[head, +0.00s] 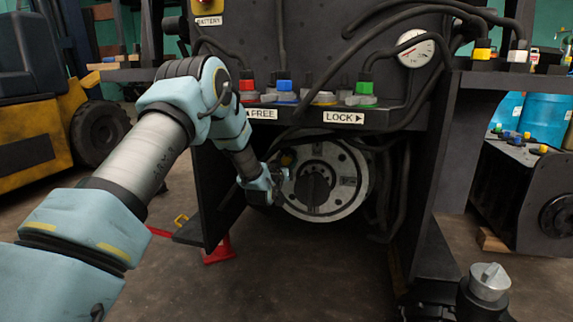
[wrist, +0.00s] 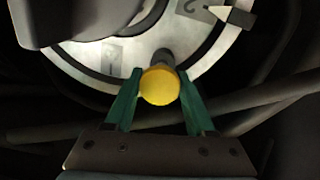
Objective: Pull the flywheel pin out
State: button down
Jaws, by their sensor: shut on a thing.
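The flywheel (head: 335,198) is a round silver disc with a dark hub, set under the shelf in the head view. Its rim also fills the top of the wrist view (wrist: 88,62). The flywheel pin has a round yellow head (wrist: 160,86) and a dark shaft that runs toward the rim. My gripper (wrist: 158,90) has its two green fingers on either side of the yellow head, shut on the pin. The shaft's far end is hard to make out.
The shelf above carries FREE and LOCK labels (head: 344,118) and coloured connectors (head: 363,92). Dark cables hang right of the flywheel. A dark side plate (head: 217,195) stands close left of my gripper. A dark hose (wrist: 260,97) crosses behind the fingers. The floor below is open.

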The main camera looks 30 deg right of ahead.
jog(key=shift+s+a, duration=0.15)
jog(key=shift+c, duration=1.2)
grip_release()
jog(key=p+v, duration=0.2)
jog(key=v, duration=0.8)
jog(key=shift+s+a, duration=0.3)
jog(key=shift+a, duration=0.1)
